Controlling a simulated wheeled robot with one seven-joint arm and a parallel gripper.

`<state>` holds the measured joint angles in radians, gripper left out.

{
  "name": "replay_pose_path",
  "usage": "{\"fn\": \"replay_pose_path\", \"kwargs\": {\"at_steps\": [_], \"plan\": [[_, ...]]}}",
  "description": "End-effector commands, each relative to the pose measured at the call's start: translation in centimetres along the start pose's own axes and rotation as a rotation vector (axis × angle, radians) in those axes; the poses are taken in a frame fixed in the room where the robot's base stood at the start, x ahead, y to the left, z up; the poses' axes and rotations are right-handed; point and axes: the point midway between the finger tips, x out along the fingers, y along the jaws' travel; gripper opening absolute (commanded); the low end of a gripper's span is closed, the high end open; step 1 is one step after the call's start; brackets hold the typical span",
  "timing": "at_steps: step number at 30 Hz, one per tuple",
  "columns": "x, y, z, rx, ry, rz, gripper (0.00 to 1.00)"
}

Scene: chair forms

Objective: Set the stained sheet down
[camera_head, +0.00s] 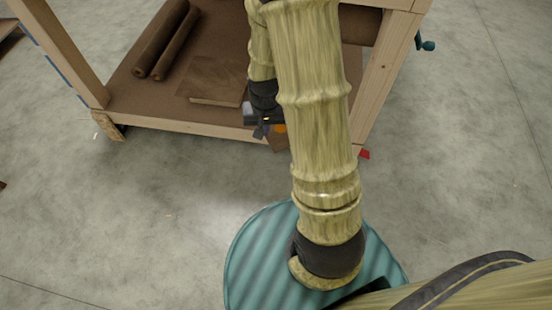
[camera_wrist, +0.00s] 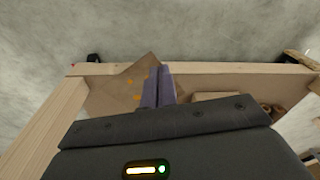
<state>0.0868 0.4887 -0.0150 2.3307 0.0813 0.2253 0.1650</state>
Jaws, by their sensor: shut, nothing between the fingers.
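The stained sheet (camera_wrist: 113,92) is brown with orange spots. In the wrist view it lies at the front rail of the shelf, with one corner reaching past the rail. In the head view only a small brown part with an orange patch (camera_head: 281,129) shows beside my gripper; my arm hides the rest. My gripper (camera_head: 261,131) is at the shelf's front edge, pointing down. In the wrist view its two purple-grey fingers (camera_wrist: 158,82) are together, over or beside the sheet, with nothing seen between them.
The low wooden bench has a brown shelf (camera_head: 150,104) with two dark rolls (camera_head: 160,40) and a flat brown stack (camera_head: 213,80) left of my gripper. Bench legs (camera_head: 383,75) stand at both sides. The concrete floor (camera_head: 180,210) in front is mostly clear.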

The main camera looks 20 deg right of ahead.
Motion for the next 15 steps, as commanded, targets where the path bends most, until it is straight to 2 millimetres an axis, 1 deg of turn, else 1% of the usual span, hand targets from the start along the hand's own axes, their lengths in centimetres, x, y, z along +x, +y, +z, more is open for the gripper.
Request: {"fn": "replay_pose_path", "kwargs": {"at_steps": [1,2,3,5,6,9,12,15], "plan": [[3.1,0.5,-0.3,0.035,-0.018,0.007,0.00],[4.4,0.7,-0.6,0.056,-0.026,0.010,0.00],[6.1,1.0,-0.8,0.084,-0.037,0.015,0.00],[8.8,1.5,-1.1,0.125,-0.050,0.022,0.00],[10.4,1.9,-1.3,0.152,-0.059,0.027,0.00],[13.8,2.6,-1.5,0.205,-0.075,0.037,0.00],[15.8,3.0,-1.5,0.239,-0.085,0.044,0.00],[16.4,3.2,-1.6,0.253,-0.088,0.046,0.00]]}}
